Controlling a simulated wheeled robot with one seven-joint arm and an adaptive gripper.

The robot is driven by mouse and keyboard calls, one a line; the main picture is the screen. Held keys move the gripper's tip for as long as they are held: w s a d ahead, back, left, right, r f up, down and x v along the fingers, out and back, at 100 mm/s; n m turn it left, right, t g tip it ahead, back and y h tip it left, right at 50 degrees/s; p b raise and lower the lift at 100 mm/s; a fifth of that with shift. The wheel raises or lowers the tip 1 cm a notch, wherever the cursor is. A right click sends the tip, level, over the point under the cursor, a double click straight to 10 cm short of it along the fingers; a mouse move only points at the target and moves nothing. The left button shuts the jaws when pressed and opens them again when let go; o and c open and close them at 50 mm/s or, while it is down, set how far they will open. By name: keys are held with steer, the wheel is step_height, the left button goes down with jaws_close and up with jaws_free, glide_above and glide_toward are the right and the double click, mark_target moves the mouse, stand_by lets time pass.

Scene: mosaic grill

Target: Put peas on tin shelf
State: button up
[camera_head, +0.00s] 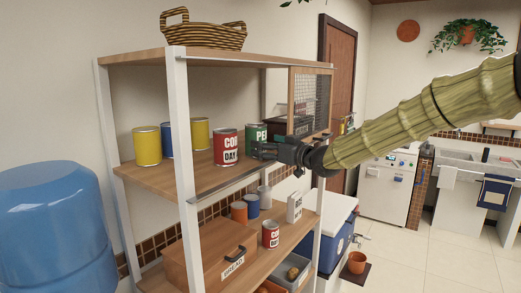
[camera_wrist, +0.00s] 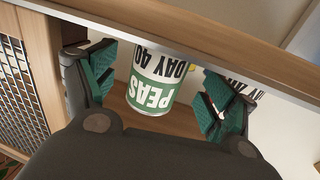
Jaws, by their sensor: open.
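The green and white peas can (camera_head: 257,131) stands on the wooden middle shelf (camera_head: 165,178) of the rack, to the right of a red corn can (camera_head: 226,148). My gripper (camera_head: 264,151) is at that shelf's right part and covers the can's lower part in the head view. In the wrist view the peas can (camera_wrist: 153,88) appears upside down, with its label readable, between the green finger pads of my gripper (camera_wrist: 158,86). The fingers are spread, with a visible gap on each side of the can. Its far end is hidden behind a shelf board.
Yellow (camera_head: 147,146) and blue tins stand further left on the middle shelf. A mesh-panelled door (camera_head: 311,100) is close to the right of the can. The lower shelf holds a bread box (camera_head: 215,255) and another red can (camera_head: 270,234).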

steer(key=b+v, duration=0.2)
steer(key=v, duration=0.5)
steer(key=s+f+m+g+h, duration=0.1)
steer(key=s+f+m+h, duration=0.15)
steer(key=f, duration=1.35)
steer(key=s+f+m+g+h, duration=0.1)
steer(key=s+f+m+g, duration=0.15)
steer(key=f, duration=1.25)
steer(key=s+d+f+m+g+h, duration=0.1)
steer(key=s+f, duration=0.6)
steer(key=f, duration=0.4)
steer(key=s+d+f+m+g+h, duration=0.1)
steer(key=s+f+h, duration=0.1)
steer(key=s+f, duration=0.65)
steer(key=s+d+f+m+g+h, duration=0.1)
steer(key=s+d+f+g, duration=0.15)
steer(key=s+f, duration=0.6)
steer(key=s+d+f+g+h, duration=0.2)
steer(key=s+d+f, duration=0.1)
steer(key=s+f, duration=0.6)
steer(key=s+d+f+g+h, duration=0.1)
steer(key=s+d+f, duration=0.1)
steer(key=s, duration=0.8)
steer(key=s+d+f+m+g+h, duration=0.1)
steer(key=s+d, duration=0.3)
steer(key=s, duration=0.6)
steer(key=shift+d+f+g+h, duration=0.35)
steer(key=shift+d+f+g, duration=0.05)
steer(key=shift+g, duration=0.2)
